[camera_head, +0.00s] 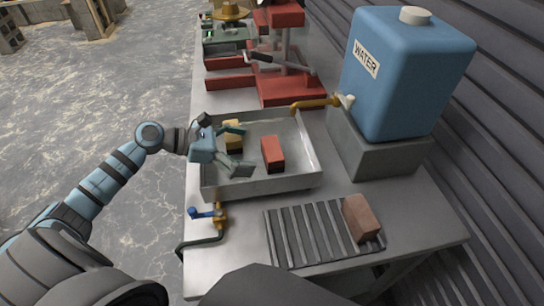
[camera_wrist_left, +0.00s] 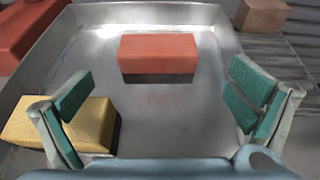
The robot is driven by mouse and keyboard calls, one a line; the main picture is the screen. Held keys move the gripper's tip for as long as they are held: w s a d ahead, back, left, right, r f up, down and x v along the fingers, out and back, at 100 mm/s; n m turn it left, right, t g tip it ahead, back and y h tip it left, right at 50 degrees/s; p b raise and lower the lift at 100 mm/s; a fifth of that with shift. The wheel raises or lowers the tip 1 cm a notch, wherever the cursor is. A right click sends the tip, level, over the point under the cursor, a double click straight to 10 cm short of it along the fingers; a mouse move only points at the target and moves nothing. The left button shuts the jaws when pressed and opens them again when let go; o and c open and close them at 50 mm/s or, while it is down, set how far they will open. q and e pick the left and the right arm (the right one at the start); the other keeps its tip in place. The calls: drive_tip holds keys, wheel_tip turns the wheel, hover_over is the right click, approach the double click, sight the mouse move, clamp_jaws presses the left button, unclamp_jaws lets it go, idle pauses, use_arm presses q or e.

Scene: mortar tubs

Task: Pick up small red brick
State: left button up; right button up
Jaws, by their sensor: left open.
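The small red brick (camera_head: 272,149) lies in a shallow metal tray (camera_head: 309,151), right of the middle. In the left wrist view the red brick (camera_wrist_left: 158,54) sits ahead of the open fingers, near the tray's far wall, with a dark shadow below it. My left gripper (camera_head: 238,147) is over the tray, to the left of the brick. In the left wrist view my left gripper (camera_wrist_left: 155,112) has its teal-padded fingers wide apart with nothing between them. My right gripper is not in view.
A yellow block (camera_head: 233,133) lies in the tray beside my left gripper. A brownish brick (camera_head: 360,218) lies on a slatted rack (camera_head: 300,235) at the front right. A blue water tank (camera_head: 402,75) and brass tap (camera_head: 316,104) stand right of the tray. A red tool (camera_head: 284,85) stands behind.

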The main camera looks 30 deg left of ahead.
sight(264, 150)
use_arm(q)
drive_tip(key=x, duration=0.7)
drive_tip(key=shift+w+d+f, duration=0.1)
drive_tip(key=shift+w, duration=0.1)
drive_tip(key=c, duration=1.6)
